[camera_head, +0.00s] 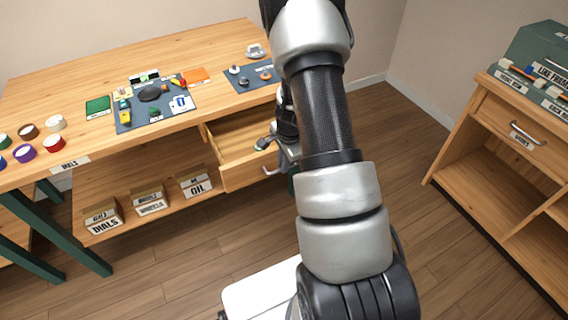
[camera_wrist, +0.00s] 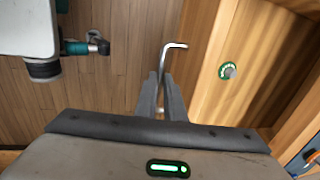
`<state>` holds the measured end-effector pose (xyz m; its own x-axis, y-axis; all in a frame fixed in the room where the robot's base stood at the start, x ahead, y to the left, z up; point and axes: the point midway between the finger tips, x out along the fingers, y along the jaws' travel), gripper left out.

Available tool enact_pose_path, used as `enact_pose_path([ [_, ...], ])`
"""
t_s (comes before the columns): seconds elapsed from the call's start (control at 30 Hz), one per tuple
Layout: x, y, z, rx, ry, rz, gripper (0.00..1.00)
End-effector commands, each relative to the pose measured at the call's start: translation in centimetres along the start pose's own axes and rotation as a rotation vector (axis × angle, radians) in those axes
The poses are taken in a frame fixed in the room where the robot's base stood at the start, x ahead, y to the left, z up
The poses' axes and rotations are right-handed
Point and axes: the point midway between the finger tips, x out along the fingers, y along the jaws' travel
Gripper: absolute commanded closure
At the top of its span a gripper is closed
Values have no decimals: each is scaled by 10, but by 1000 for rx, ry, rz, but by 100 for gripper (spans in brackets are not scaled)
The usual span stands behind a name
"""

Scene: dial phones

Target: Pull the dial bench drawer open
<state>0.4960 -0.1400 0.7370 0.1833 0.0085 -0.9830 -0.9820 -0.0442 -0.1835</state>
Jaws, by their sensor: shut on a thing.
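The dial bench drawer (camera_head: 240,173) is of light wood and stands pulled out from under the right part of the bench top. Its inside shows from above. My gripper (camera_wrist: 163,100) is shut on the drawer's metal bar handle (camera_wrist: 175,46); one bent end of the handle sticks out past the fingers. In the head view my arm covers most of the gripper and the drawer's right side. In the wrist view a small green and grey round part (camera_wrist: 228,71) shows against the drawer's wood.
The bench top (camera_head: 150,60) bears dark mats with small parts and several coloured round caps. Labelled boxes (camera_head: 150,200) stand on the shelf below, left of the drawer. A second wooden cabinet (camera_head: 480,140) with a closed drawer stands at right. Wood floor lies between.

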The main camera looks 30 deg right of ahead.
Motion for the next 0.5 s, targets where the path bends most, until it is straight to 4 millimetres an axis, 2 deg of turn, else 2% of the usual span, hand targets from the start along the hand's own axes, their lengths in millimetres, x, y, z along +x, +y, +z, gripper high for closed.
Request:
enact_pose_path([
  [0.2, 0, -1, 1, -1, -1, -1, 100],
  [0.23, 0, -1, 1, -1, -1, -1, 89],
  [0.27, 0, -1, 1, -1, -1, -1, 84],
  [0.5, 0, -1, 0, -1, 0, -1, 83],
])
